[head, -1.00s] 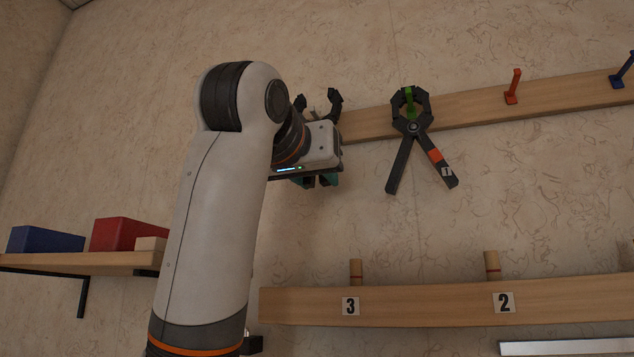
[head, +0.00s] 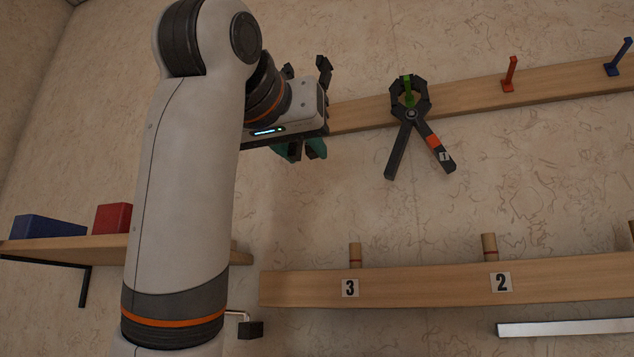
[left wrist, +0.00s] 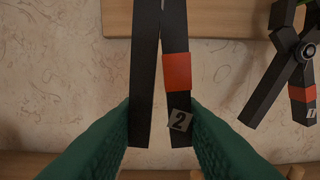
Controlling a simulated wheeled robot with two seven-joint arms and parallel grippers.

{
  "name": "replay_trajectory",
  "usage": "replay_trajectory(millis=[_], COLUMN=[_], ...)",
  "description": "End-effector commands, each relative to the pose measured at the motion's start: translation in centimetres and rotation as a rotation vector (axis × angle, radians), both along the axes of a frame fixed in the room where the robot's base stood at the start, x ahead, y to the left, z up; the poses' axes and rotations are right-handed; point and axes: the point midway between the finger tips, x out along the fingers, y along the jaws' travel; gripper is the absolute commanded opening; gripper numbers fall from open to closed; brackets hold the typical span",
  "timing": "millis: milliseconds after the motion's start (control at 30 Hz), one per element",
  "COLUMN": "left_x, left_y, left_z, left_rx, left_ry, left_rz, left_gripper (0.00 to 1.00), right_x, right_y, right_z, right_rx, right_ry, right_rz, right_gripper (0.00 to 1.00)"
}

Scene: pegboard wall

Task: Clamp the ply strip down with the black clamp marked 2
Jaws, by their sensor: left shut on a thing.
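My left gripper (head: 301,150) is high by the wall, left of the other clamp, with green fingers partly hidden behind my wrist. In the left wrist view its fingers (left wrist: 160,122) are shut on the two handles of the black clamp marked 2 (left wrist: 175,45). The handles are squeezed close together. One has a red band and a white tag reading 2. In the head view the clamp's dark jaw tips (head: 323,68) stick up above my wrist; the rest is hidden. My right gripper is not in view.
A black clamp marked 1 (head: 410,115) hangs from a green hook on the upper rail (head: 455,99). Red (head: 509,75) and blue (head: 620,58) hooks are right of it. A lower rail (head: 420,287) has pegs labelled 3 and 2. A shelf (head: 60,250) holds blue and red blocks.

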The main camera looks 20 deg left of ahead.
Motion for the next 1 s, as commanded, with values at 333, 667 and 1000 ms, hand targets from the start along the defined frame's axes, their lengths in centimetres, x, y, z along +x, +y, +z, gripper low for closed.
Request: replay_trajectory(millis=[333,667,1000], left_x=[-2.9,-3.7,-3.7], left_y=[0.1,0.1,0.1], left_z=[-0.1,0.0,0.0], left_rx=[0.001,0.001,0.0], left_ry=[-0.002,0.001,0.001], left_rz=[-0.001,0.0,0.0], left_gripper=[0.05,0.05,0.05], right_x=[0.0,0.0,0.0], right_y=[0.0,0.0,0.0], right_z=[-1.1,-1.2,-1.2], right_rx=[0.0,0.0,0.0], right_ry=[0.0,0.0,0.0], right_rz=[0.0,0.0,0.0], right_gripper=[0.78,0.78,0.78])
